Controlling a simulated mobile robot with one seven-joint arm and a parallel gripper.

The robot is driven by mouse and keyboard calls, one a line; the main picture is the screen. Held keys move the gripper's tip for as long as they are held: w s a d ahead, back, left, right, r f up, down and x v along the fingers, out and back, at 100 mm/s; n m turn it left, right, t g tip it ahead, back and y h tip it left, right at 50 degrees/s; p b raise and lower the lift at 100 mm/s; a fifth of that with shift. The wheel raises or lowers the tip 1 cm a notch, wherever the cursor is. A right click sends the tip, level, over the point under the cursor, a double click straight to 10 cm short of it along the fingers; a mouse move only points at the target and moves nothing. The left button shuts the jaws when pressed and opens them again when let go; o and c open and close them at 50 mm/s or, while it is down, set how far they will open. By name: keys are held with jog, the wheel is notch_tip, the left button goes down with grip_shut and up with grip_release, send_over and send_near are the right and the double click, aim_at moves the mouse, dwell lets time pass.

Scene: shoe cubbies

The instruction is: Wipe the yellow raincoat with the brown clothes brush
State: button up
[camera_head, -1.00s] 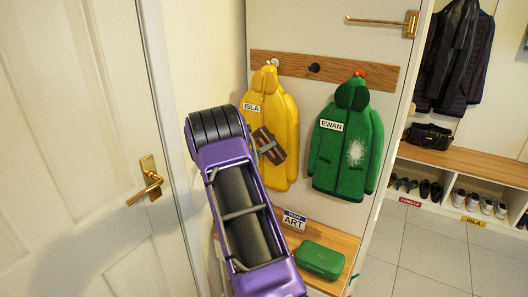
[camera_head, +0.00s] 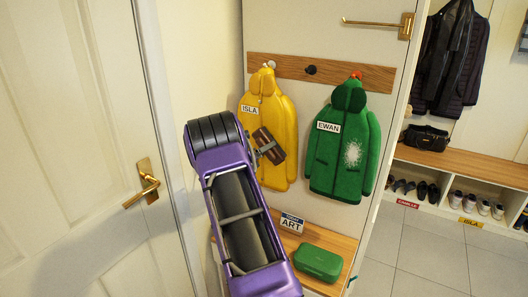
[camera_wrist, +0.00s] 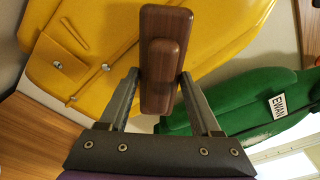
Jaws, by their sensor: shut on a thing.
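The yellow raincoat (camera_head: 278,110) labelled ISLA hangs from a peg on the wall rail, and it fills the upper left of the wrist view (camera_wrist: 110,30). The brown clothes brush (camera_head: 268,145) is in front of the raincoat's chest; it is also in the wrist view (camera_wrist: 163,45). My gripper (camera_wrist: 160,85) is shut on the brush, one finger on each side of it. I cannot tell whether the brush touches the coat. My arm hides part of the coat's left side.
A green coat (camera_head: 338,150) labelled EWAN, with a white patch, hangs close at the right. Below are a wooden bench (camera_head: 340,245), an ART sign (camera_head: 292,223) and a green box (camera_head: 318,263). A door (camera_head: 70,130) stands at the left.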

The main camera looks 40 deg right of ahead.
jog(key=shift+d, duration=0.15)
jog(key=shift+r, duration=0.15)
jog(key=shift+r+p, duration=1.05)
jog(key=shift+r, duration=0.9)
jog(key=shift+d+f, duration=0.1)
jog(key=shift+f, duration=0.05)
jog(key=shift+w+f+b, duration=0.1)
jog(key=shift+f+b, duration=1.3)
jog(key=shift+f, duration=0.5)
jog(key=shift+w, duration=0.15)
